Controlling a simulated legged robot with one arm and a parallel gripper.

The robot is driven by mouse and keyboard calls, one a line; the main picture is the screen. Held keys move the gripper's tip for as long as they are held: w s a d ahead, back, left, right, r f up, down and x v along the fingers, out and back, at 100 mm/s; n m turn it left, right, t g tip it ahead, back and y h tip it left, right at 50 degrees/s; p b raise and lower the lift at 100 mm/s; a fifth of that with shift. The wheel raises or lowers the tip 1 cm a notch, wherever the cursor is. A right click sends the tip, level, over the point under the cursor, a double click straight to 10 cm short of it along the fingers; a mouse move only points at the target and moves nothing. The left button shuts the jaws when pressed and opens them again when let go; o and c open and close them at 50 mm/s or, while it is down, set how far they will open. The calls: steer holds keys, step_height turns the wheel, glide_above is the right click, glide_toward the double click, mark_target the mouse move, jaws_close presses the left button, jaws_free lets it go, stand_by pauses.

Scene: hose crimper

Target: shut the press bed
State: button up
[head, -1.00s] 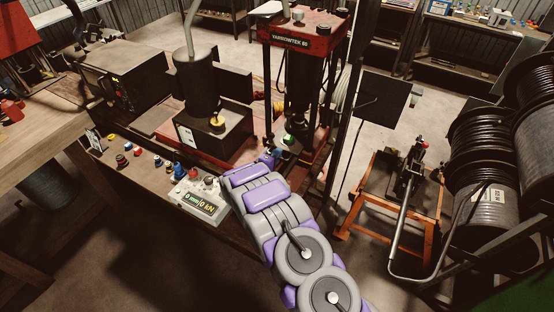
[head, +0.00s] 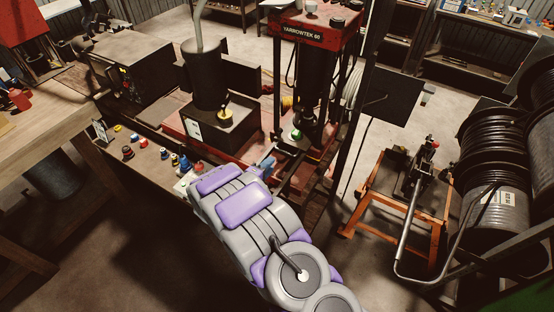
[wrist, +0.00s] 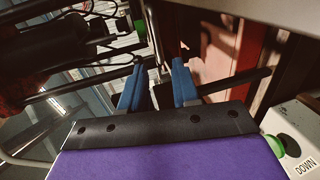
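The red press (head: 303,33) marked YARROWTEK 60 stands at the upper middle of the head view. Its low red bed frame (head: 318,157) sits at the foot of the press, partly hidden by my arm. My gripper (head: 266,166) is at the front left of this frame; its blue tips are small there. In the wrist view my gripper (wrist: 158,88) shows two blue fingers, clearly apart. A dark rod (wrist: 238,82) runs crosswise near the fingers, and a red upright (wrist: 246,45) stands beyond them. I cannot tell whether the fingers touch the rod.
A pale button box (wrist: 294,145) with a green button and the word DOWN is close at the wrist view's lower right. A black pump unit (head: 222,128) stands left of the press. An orange stand (head: 400,195) and hose reels (head: 497,215) are on the right.

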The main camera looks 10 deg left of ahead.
steer(key=v, duration=0.5)
steer(key=shift+s+r, duration=0.1)
steer(key=shift+s, duration=0.3)
steer(key=shift+a, duration=0.2)
